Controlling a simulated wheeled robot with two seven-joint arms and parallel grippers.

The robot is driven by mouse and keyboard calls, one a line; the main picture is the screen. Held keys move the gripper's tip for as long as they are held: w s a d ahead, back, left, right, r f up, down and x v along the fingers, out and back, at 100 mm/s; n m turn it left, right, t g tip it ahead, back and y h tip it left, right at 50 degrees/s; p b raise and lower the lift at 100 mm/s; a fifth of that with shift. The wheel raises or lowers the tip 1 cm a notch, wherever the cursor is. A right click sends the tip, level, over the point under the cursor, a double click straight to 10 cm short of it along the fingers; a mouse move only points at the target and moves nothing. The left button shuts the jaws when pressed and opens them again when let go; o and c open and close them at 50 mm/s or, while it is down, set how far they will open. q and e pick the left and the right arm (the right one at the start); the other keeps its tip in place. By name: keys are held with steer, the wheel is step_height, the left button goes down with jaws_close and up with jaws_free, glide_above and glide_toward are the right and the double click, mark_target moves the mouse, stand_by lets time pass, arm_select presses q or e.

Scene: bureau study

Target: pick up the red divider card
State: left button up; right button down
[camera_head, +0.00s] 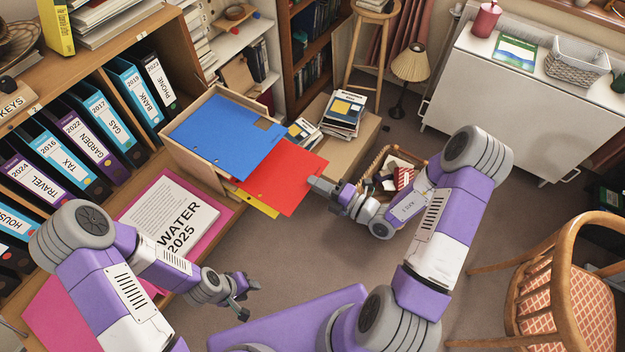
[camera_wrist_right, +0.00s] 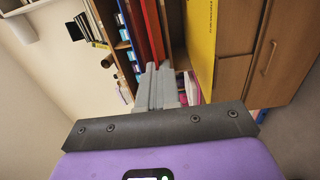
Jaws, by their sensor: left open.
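My right gripper (camera_head: 318,186) is at the red card's right edge. In the right wrist view its fingers (camera_wrist_right: 157,82) are close together, with the red card (camera_wrist_right: 152,32) seen edge-on between their tips. The yellow card also shows in that view (camera_wrist_right: 201,45). My left gripper (camera_head: 252,287) is open and empty, below and left of the red card, apart from it.
Labelled binders (camera_head: 90,145) fill the shelf at left. Behind my right gripper are a wicker basket (camera_head: 377,160) and a carton with books (camera_head: 343,112). A wooden chair (camera_head: 570,285) stands at right. Floor between is open.

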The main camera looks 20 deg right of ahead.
steer(key=p+v, duration=0.4)
steer(key=v, duration=1.2)
steer(key=shift+r, duration=0.35)
stand_by(1.4)
stand_by(0.3)
